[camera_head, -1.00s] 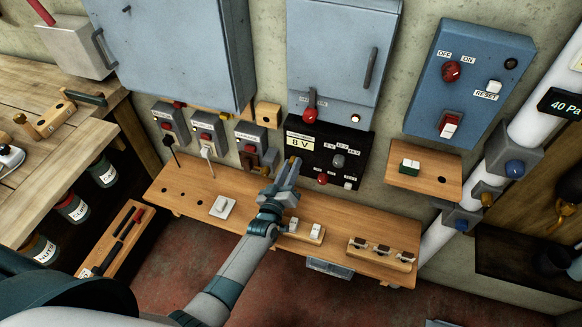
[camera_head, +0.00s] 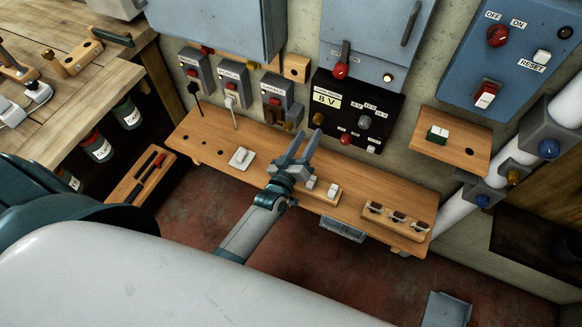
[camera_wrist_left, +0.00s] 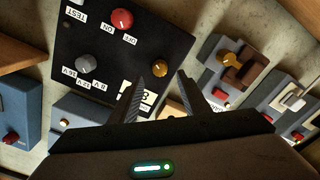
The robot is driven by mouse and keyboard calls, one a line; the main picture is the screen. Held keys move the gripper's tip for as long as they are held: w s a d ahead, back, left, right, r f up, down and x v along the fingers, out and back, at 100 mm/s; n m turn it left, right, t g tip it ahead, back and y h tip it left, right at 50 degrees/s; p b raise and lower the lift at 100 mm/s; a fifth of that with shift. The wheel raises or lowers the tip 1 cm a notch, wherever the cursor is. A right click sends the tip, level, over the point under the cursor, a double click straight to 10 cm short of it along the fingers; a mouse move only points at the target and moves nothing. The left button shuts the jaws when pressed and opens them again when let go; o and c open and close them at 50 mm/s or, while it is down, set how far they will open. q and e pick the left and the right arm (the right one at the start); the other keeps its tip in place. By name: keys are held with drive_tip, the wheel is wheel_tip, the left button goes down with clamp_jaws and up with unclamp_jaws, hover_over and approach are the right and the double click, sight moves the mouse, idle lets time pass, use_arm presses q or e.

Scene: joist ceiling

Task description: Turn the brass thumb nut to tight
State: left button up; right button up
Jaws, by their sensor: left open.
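A brass knob (camera_head: 318,119) is on the lower left of the black panel (camera_head: 385,108) marked 8 V. It also shows in the left wrist view (camera_wrist_left: 159,67). A second brass knob (camera_wrist_left: 229,60) is on a grey wall unit beside the panel. The frames do not show a label naming either as the thumb nut, and I cannot read a tight mark. My left gripper (camera_head: 310,137) is open and empty, in front of and below the panel. In the wrist view its fingertips (camera_wrist_left: 162,78) stand apart with the panel knob beyond the gap. My right gripper is not in view.
Below is a narrow wooden shelf (camera_head: 215,140) with a white switch (camera_head: 241,158) and small blocks. Grey units (camera_head: 234,84) with levers line the wall at left. A red knob (camera_head: 346,138) sits close right of the brass knob. A white pipe (camera_head: 470,205) runs at right.

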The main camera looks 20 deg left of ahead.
use_arm(q)
drive_tip(key=s+b, duration=0.2)
drive_tip(key=s, duration=0.9)
drive_tip(key=shift+s+a, duration=0.2)
drive_tip(key=s+d+f+m+g+h, duration=0.1)
drive_tip(key=s+f+m+g, duration=0.45)
drive_tip(key=f, duration=0.95)
drive_tip(key=s+f+n+g, duration=0.1)
drive_tip(key=s+f+g, duration=0.2)
drive_tip(key=s+f, duration=0.85)
drive_tip(key=s+a+f+m+g, duration=0.2)
drive_tip(key=s+a+f+g, duration=0.1)
drive_tip(key=s+f, duration=0.7)
drive_tip(key=s+a+f+m+g+y, duration=0.1)
drive_tip(key=s+a+f+g, duration=0.3)
drive_tip(key=s+f, duration=0.6)
drive_tip(key=s+m+g, duration=0.1)
drive_tip(key=s, duration=0.4)
drive_tip(key=shift+s+f+m+y, duration=0.3)
drive_tip(key=shift+s+f+m, duration=0.05)
drive_tip(key=shift+f, duration=0.05)
drive_tip(key=shift+w+d+g, duration=0.1)
drive_tip(key=shift+g, duration=0.15)
drive_tip(key=shift+o, duration=0.4)
